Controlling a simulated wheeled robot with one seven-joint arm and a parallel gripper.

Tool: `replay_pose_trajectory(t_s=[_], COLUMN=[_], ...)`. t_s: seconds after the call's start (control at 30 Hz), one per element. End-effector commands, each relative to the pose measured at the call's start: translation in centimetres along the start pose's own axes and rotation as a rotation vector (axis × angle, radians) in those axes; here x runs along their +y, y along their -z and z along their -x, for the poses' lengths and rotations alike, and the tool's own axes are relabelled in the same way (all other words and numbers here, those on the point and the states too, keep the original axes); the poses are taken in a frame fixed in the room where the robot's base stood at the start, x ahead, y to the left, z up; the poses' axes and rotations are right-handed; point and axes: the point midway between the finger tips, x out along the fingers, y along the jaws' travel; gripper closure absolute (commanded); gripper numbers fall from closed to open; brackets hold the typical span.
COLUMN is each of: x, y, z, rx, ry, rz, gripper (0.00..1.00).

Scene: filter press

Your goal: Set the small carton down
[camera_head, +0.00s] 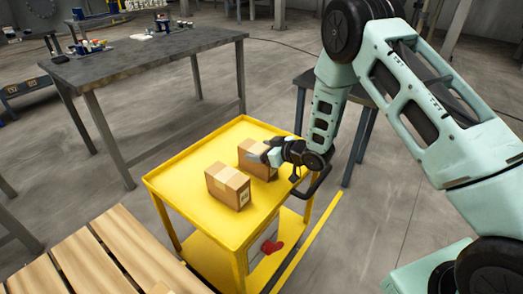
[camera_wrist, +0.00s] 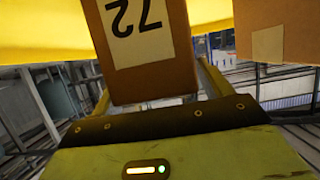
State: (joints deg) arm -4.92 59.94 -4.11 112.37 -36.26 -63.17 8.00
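The small carton (camera_head: 255,152) is a brown box with pale tape, at the back right of the yellow cart's top tray (camera_head: 190,172). My gripper (camera_head: 262,157) reaches it from the right, with its fingers along the box's sides. In the wrist view the carton (camera_wrist: 150,50) stands between the two fingers, its white label reading "72" upside down. The fingers look closed on it. I cannot tell whether its base touches the tray. A second brown carton (camera_head: 228,186) stands in front of it to the left, apart from it; it also shows in the wrist view (camera_wrist: 262,30).
The tray has a raised rim and bare room at its left and back. A red object (camera_head: 272,247) is low on the cart. A wooden slatted surface (camera_head: 100,255) is at the front left. A grey workbench (camera_head: 140,60) with small items stands behind.

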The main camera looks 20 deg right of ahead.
Motion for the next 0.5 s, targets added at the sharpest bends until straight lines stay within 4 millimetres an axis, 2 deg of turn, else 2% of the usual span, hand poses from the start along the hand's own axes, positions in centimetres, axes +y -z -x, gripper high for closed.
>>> replay_pose_trajectory(t_s=[0.3,0.37,0.5], x=[0.0,0.1,0.1], y=[0.5,0.3,0.3], z=[0.2,0.9,3.4], rx=[0.000,-0.002,-0.002], ry=[0.000,-0.002,-0.003], rz=[0.001,-0.001,-0.002], gripper=[0.22,0.22,0.22])
